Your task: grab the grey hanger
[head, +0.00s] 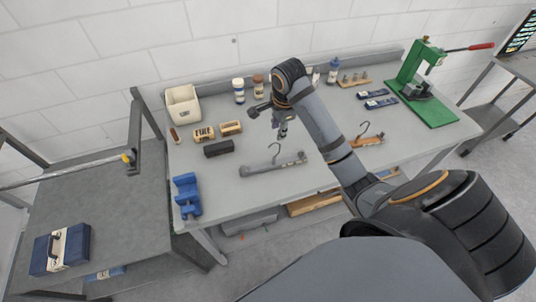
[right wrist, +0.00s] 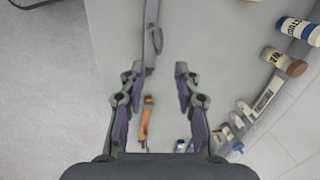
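The grey hanger (head: 262,168) lies on the grey workbench, its hook (head: 275,148) pointing toward the back. My right gripper (head: 283,130) is above the bench, over the hook side of the hanger. In the right wrist view the gripper (right wrist: 158,72) is open, with a wide gap between its fingers. There the grey hanger (right wrist: 149,42) runs down from the top edge and ends near the left fingertip. Nothing is held between the fingers. My left gripper is not in view.
A wooden hanger (head: 367,141) lies to the right, partly behind my arm; it shows in the right wrist view (right wrist: 146,120). A black block (head: 219,148), blue vise (head: 187,195) and white bin (head: 184,104) stand left. A green press (head: 421,85) stands right. Bottles (head: 238,91) line the back.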

